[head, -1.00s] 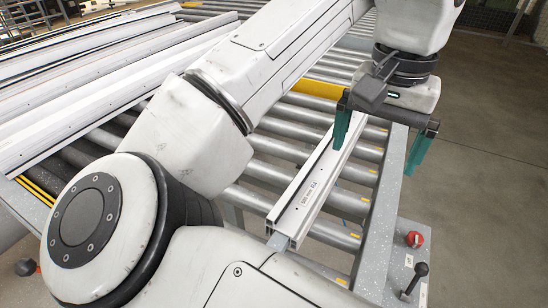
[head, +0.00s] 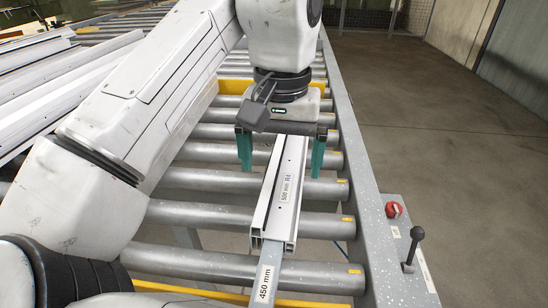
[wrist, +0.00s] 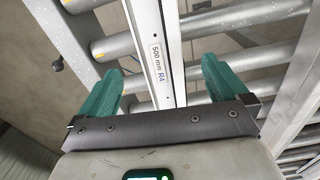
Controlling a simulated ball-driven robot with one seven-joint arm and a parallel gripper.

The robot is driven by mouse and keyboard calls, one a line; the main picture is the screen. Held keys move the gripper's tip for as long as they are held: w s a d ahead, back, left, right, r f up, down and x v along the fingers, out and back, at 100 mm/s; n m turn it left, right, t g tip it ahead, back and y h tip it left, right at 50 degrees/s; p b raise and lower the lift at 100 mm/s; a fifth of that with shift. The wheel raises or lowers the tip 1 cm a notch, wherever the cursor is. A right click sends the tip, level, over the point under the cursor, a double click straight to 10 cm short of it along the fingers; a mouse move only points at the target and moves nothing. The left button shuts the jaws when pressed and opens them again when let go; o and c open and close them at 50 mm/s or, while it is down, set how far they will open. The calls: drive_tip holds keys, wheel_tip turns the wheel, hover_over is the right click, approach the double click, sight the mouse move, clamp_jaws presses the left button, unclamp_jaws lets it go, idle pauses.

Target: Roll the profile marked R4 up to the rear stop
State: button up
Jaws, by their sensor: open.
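The profile marked R4 (head: 282,195) is a long white and grey bar labelled "500 mm R4", lying lengthwise across the rollers. It also shows in the wrist view (wrist: 158,45), running between the fingers. My gripper (head: 281,170) is open, with one teal finger on each side of the profile and gaps visible in the wrist view (wrist: 160,72). I cannot tell the fingertips' exact height. A yellow crossbar (head: 233,86), possibly the rear stop, lies behind the gripper, partly hidden by my arm.
A grey bar labelled "450 mm" (head: 267,280) extends from the profile's near end. Grey rollers (head: 318,226) surround it. A side rail (head: 358,165) runs along the right, with a red knob (head: 393,210) and black lever (head: 415,236) beyond. White profiles (head: 60,85) lie left.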

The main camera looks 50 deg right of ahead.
sight(285, 155)
wheel_tip(285, 155, down, 10)
drive_tip(key=shift+s+f, duration=0.1)
idle(0.4)
drive_tip(key=shift+c, duration=0.2)
drive_tip(key=c, duration=1.4)
drive_tip(key=shift+n, duration=0.5)
drive_tip(key=shift+c, duration=0.2)
drive_tip(key=shift+d+p, duration=0.1)
drive_tip(key=shift+p, duration=0.2)
drive_tip(key=shift+w+d+p, duration=0.7)
drive_tip(key=shift+w+d, duration=0.55)
drive_tip(key=shift+d, duration=0.35)
drive_tip(key=shift+w+d+p, duration=0.7)
drive_tip(key=shift+w+d, duration=0.55)
drive_tip(key=shift+d, duration=0.3)
drive_tip(key=shift+w+d+p, duration=0.7)
drive_tip(key=shift+w+d, duration=0.55)
drive_tip(key=shift+d, duration=0.35)
drive_tip(key=o, duration=1.5)
